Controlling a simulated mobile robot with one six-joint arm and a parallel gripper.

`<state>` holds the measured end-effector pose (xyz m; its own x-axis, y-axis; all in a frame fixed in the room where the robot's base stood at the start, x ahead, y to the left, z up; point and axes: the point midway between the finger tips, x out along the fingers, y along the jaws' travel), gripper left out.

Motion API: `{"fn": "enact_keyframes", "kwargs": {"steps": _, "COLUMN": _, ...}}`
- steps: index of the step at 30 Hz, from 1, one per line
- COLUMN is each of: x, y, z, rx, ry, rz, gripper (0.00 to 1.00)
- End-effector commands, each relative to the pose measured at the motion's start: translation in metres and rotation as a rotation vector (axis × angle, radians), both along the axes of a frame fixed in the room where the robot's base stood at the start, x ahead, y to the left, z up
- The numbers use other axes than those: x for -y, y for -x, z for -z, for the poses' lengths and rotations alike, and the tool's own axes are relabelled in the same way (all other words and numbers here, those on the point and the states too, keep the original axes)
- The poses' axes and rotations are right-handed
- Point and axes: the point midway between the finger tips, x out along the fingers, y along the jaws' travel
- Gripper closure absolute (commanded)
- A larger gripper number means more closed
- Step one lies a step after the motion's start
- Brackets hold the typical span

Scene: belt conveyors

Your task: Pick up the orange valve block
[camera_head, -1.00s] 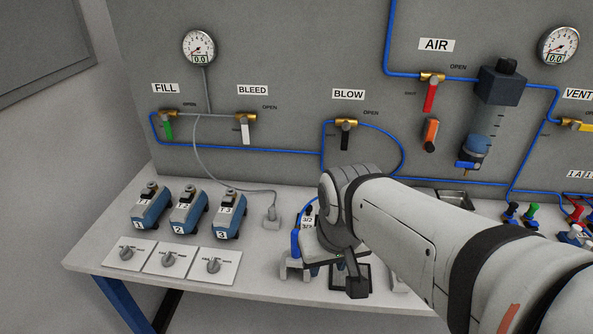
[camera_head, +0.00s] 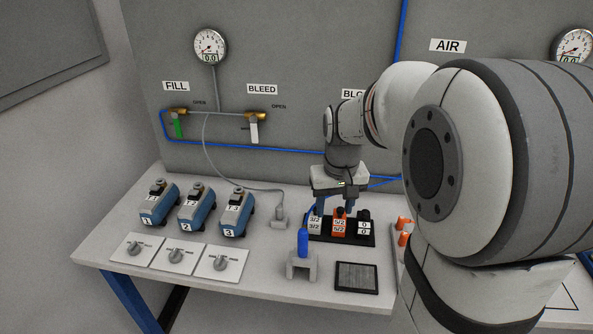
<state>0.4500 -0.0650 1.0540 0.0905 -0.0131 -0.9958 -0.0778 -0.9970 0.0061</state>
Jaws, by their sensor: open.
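The orange valve block (camera_head: 339,227), labelled 5/2, stands in the middle of a black rack (camera_head: 322,238) on the bench. A grey block (camera_head: 314,226) labelled 3/2 stands to its left and a dark block (camera_head: 364,229) marked 0 to its right. My gripper (camera_head: 337,205) points down over the rack, open, its fingertips close to the top of the orange block. The fingers partly cover the tops of the blocks. I cannot tell whether they touch or straddle the orange block.
A blue cylinder (camera_head: 303,242) sits in a grey stand (camera_head: 302,267) in front of the rack, beside a dark square pad (camera_head: 356,277). Three blue numbered units (camera_head: 197,210) stand at left behind knob plates (camera_head: 180,256). Small orange parts (camera_head: 404,231) lie right. The panel wall (camera_head: 290,110) rises behind.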

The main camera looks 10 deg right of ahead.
Motion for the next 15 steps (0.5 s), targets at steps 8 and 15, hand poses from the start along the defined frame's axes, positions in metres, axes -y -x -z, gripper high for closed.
{"fn": "enact_keyframes", "kwargs": {"steps": 8, "x": 0.040, "y": -0.065, "z": 0.038, "rx": -0.072, "ry": -0.011, "rz": 0.041, "gripper": 0.51}}
{"fn": "enact_keyframes", "kwargs": {"steps": 15, "x": 0.052, "y": -0.082, "z": 0.055, "rx": -0.092, "ry": -0.016, "rz": 0.053, "gripper": 0.51}}
